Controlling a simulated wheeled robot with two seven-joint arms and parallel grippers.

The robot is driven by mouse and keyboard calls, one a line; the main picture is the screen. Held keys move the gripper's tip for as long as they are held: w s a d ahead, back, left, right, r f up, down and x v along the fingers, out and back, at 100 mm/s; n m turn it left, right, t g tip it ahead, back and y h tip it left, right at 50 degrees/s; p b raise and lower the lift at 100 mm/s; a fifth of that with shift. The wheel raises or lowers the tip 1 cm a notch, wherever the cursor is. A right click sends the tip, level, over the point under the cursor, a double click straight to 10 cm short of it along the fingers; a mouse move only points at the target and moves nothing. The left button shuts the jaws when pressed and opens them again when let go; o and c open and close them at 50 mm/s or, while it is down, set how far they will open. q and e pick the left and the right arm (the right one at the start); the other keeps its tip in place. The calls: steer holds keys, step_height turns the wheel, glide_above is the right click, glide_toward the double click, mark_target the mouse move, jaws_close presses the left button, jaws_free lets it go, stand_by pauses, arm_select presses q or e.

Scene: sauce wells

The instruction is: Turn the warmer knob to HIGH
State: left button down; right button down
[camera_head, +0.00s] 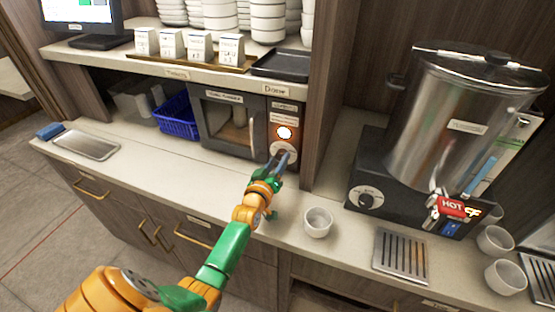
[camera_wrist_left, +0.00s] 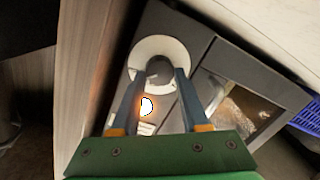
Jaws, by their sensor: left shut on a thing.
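The warmer (camera_head: 228,118) is a dark box with a glass door under the shelf. Its control panel has a bright round light (camera_head: 284,132), which also shows in the left wrist view (camera_wrist_left: 147,106). Below the light, a dark knob (camera_wrist_left: 158,67) sits on a pale round dial plate (camera_head: 284,147). My left gripper (camera_head: 283,160) reaches the front of the panel. In the left wrist view its two fingers (camera_wrist_left: 158,76) are on either side of the knob, shut on it. The dial marks and the knob's pointing direction are too small or hidden to read.
A white cup (camera_head: 318,223) stands on the counter right of my left arm. A steel urn (camera_head: 465,115) on a black base with its own knob (camera_head: 371,198) is at the right. A blue basket (camera_head: 177,118) is left of the warmer. The counter left of my arm is mostly clear.

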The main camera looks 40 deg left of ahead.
arm_select(q)
steer(key=shift+r+m, duration=0.2)
steer(key=shift+m, duration=0.8)
steer(key=c, duration=0.5)
jaws_free()
steer(key=shift+o, duration=0.5)
steer(key=shift+w+f, duration=0.1)
